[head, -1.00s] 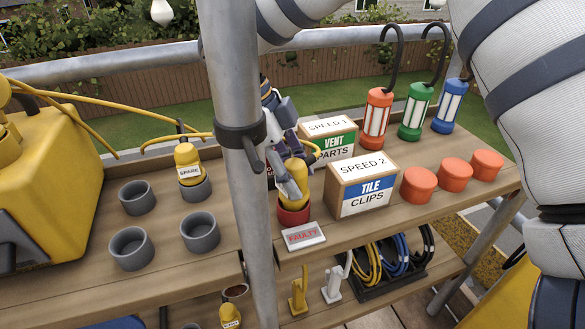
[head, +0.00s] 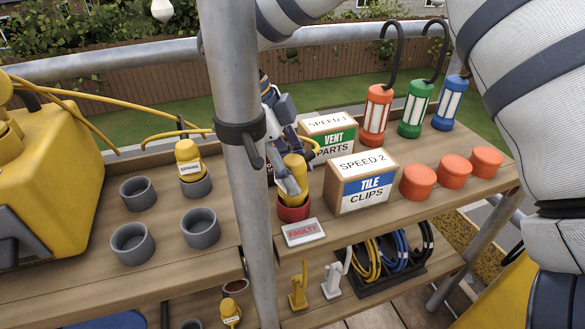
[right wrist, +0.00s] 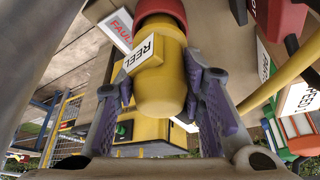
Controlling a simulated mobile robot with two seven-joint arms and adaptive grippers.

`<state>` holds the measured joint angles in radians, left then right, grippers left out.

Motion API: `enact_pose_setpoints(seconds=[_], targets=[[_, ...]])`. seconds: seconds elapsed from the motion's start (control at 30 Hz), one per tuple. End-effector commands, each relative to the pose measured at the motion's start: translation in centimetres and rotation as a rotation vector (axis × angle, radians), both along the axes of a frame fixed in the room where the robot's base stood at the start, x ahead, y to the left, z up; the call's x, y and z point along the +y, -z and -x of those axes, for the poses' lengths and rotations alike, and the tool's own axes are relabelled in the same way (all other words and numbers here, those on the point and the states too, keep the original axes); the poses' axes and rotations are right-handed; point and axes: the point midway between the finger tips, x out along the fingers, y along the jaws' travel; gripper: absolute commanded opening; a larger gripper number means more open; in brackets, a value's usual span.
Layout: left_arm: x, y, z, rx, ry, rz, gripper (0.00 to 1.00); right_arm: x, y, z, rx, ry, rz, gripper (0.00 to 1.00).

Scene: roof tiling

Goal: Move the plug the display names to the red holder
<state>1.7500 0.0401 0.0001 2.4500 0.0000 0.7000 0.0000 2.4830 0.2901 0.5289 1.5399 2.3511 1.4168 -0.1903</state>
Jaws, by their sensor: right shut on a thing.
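My right gripper (head: 287,180) is shut on a yellow plug (head: 295,168). The plug stands upright at the red holder (head: 293,209), with its lower end apparently inside the rim. In the right wrist view the purple fingers clasp the plug (right wrist: 160,92), whose white label reads REEL, and the red holder (right wrist: 160,9) meets its far end. A FAULTY sign (head: 303,232) lies in front of the holder. Another yellow plug, labelled SPARE (head: 188,158), sits in a grey holder (head: 197,187). No display is identifiable. My left gripper is out of view.
Empty grey holders (head: 137,194) stand left of the scaffold pole (head: 236,110). A tile clips box (head: 360,183) stands close right of the red holder. Orange-red caps (head: 418,182) and several lamps (head: 376,115) are farther right. A lower-shelf yellow plug (head: 230,311) has an unreadable label.

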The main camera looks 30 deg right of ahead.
Motion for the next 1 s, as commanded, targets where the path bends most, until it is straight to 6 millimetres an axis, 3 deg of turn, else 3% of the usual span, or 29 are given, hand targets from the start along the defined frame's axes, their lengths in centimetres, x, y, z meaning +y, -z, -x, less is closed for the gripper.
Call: enact_pose_setpoints(seconds=[1.0], targets=[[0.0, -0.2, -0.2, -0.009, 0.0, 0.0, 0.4, 0.0, 0.9, 0.0, 0.0, 0.0, 0.0, 0.03]])
